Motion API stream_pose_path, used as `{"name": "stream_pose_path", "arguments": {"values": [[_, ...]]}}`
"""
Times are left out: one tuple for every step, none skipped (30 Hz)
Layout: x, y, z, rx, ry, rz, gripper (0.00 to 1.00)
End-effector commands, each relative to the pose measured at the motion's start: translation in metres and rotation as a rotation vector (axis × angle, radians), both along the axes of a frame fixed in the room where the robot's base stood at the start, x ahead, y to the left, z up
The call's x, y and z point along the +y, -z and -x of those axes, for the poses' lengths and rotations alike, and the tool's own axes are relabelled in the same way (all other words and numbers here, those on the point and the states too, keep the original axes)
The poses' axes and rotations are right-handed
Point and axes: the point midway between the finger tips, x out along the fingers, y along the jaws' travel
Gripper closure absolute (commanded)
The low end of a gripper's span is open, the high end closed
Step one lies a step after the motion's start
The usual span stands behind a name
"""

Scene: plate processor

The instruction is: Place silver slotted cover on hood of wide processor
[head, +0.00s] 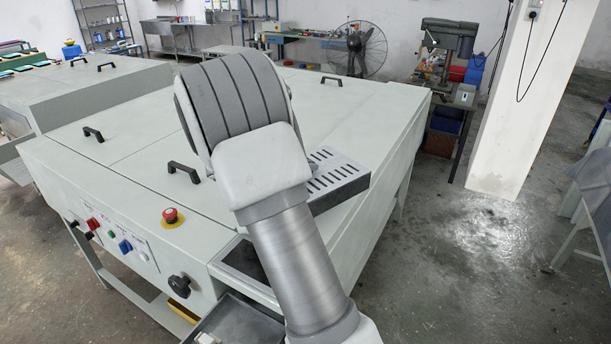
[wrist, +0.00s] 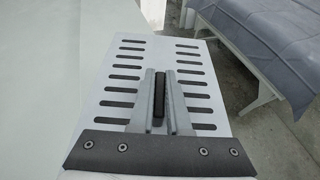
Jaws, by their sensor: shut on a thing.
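The silver slotted cover (head: 350,168) shows from behind my arm in the head view, at the right front part of the wide processor (head: 375,110). In the wrist view the cover (wrist: 122,68) fills the middle, with two rows of slots. My gripper (wrist: 159,100) is shut on the black handle (wrist: 159,88) in the middle of the cover. The cover looks roughly level near the hood's right edge; whether it touches the hood I cannot tell. In the head view my arm hides the gripper and part of the cover.
A red emergency button (head: 172,215) and black handles (head: 184,171) stand up from the processor. A dark recess (head: 243,260) lies at its front. Floor (head: 470,250) is free to the right, before a grey-covered table (wrist: 268,40). A white pillar (head: 525,100) stands behind.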

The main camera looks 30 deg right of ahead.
Motion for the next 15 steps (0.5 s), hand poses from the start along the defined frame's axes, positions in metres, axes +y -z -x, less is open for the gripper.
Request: {"name": "stream_pose_path", "arguments": {"values": [[-0.003,0.002,-0.005,-0.001,0.001,0.002,1.0],[-0.004,0.003,-0.008,-0.001,0.001,0.002,1.0],[-0.006,0.005,-0.01,-0.002,0.001,0.002,1.0],[-0.006,0.006,-0.012,-0.001,0.0,0.002,1.0],[-0.007,0.007,-0.013,-0.001,0.0,0.002,1.0],[-0.007,0.008,-0.014,-0.001,0.0,0.002,1.0],[-0.008,0.01,-0.014,0.0,0.001,0.002,1.0],[-0.008,0.013,-0.014,0.0,0.001,0.002,1.0],[-0.008,0.018,-0.014,0.001,0.001,0.002,1.0],[-0.008,0.023,-0.014,0.003,0.001,0.001,1.0],[-0.008,0.027,-0.014,0.003,0.0,0.002,1.0],[-0.008,0.033,-0.014,0.002,0.0,0.002,1.0],[-0.008,0.037,-0.014,0.002,0.0,0.002,1.0],[-0.008,0.04,-0.014,0.0,0.001,0.002,1.0],[-0.008,0.044,-0.014,0.0,0.001,0.002,1.0]]}}
